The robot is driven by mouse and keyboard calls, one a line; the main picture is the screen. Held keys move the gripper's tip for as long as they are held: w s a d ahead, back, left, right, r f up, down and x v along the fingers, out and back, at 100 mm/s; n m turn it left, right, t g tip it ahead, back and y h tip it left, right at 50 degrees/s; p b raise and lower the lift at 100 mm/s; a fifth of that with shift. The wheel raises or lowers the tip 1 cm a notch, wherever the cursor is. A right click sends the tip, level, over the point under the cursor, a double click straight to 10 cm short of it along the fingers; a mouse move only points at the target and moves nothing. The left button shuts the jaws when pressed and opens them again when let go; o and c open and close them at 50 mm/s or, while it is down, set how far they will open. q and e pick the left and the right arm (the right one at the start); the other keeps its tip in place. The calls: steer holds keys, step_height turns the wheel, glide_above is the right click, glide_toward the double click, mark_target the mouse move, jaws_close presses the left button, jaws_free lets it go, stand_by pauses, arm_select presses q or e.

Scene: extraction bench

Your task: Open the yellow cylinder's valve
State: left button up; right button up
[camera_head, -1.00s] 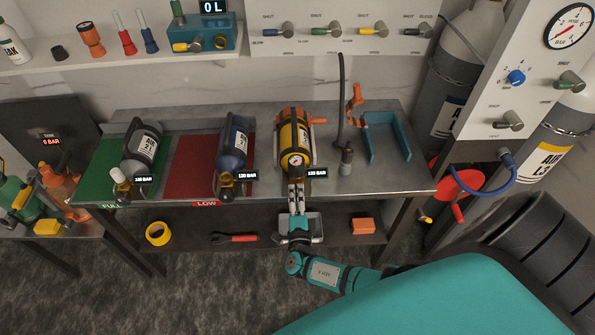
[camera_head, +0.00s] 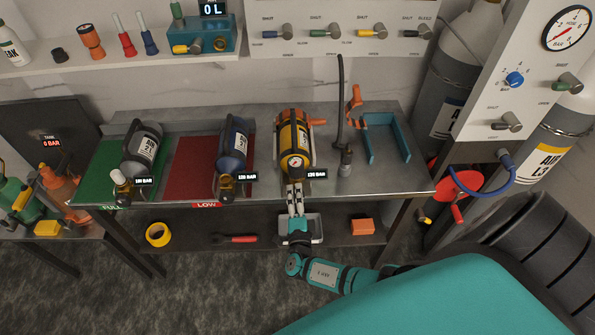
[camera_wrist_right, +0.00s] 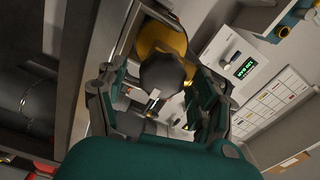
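The yellow cylinder (camera_head: 304,136) lies on the bench, its round gauge and valve end facing the front edge. A small readout stands beside its valve end. My right gripper (camera_head: 295,190) reaches up to that end from below in the head view. In the right wrist view, a dark round knob (camera_wrist_right: 162,74) sits in front of the yellow cylinder (camera_wrist_right: 160,36). My right gripper's fingers (camera_wrist_right: 160,92) stand on both sides of the knob, open, with gaps visible. Contact with the knob cannot be made out. My left gripper is not in view.
Two more cylinders, a grey one (camera_head: 141,150) on the green mat and a blue one (camera_head: 232,147) on the red mat, lie to the left. A teal bracket (camera_head: 372,150) and an upright hose fitting (camera_head: 346,162) stand to the right. The lower shelf holds tape (camera_head: 158,234) and a wrench (camera_head: 238,239).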

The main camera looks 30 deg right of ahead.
steer(key=v, duration=1.2)
steer(key=shift+d, duration=0.1)
